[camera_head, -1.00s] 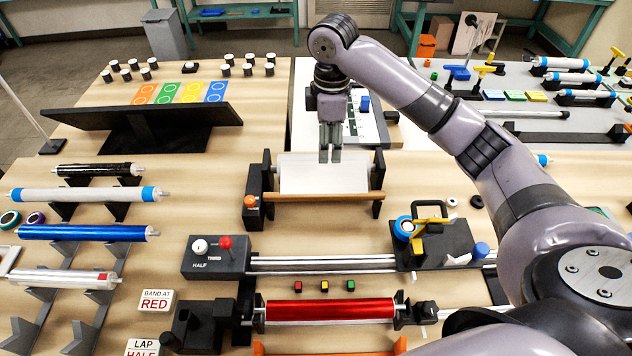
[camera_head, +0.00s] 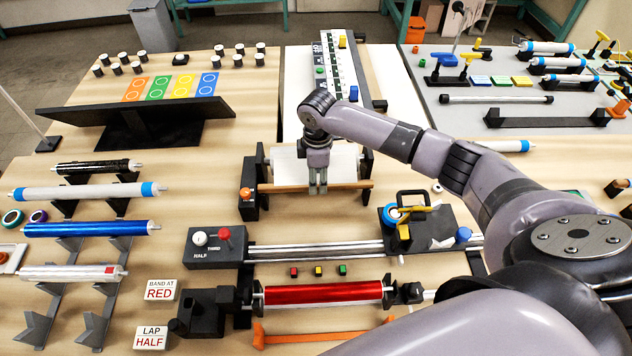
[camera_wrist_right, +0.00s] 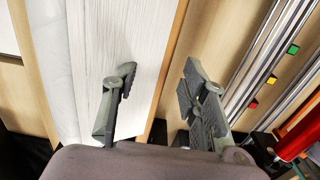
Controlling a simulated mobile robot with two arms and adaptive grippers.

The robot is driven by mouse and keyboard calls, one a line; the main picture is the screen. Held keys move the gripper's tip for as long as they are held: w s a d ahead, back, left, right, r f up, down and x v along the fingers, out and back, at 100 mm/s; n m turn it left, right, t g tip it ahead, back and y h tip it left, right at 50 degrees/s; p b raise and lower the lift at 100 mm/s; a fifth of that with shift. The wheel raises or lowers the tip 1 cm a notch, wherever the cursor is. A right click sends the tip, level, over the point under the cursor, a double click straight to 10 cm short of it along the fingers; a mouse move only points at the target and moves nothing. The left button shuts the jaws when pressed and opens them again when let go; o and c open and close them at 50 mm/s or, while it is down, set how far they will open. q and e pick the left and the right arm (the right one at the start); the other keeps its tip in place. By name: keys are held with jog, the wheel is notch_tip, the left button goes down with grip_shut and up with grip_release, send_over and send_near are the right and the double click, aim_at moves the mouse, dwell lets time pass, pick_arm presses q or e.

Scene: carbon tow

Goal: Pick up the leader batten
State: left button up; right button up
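The leader batten looks to be the thin brown wooden bar (camera_head: 345,185) along the near edge of a white sheet (camera_head: 345,166) on a black stand. In the right wrist view the brown bar (camera_wrist_right: 164,72) runs between my fingers, with the white sheet (camera_wrist_right: 110,35) to its left. My right gripper (camera_head: 318,189) hangs over the bar near its middle, fingers pointing down. In the right wrist view the gripper (camera_wrist_right: 160,85) is open, one finger over the sheet and one beyond the bar. Contact with the bar cannot be told. My left gripper is not in view.
An orange knob (camera_head: 246,193) sits at the stand's left end. Nearer are metal rails (camera_head: 320,250) with a black carriage (camera_head: 435,225) and a red roller (camera_head: 322,293). A black panel (camera_head: 135,115) stands at the left. Bare table lies between stand and rails.

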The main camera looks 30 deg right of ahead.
jog(key=shift+f, duration=0.95)
grip_shut()
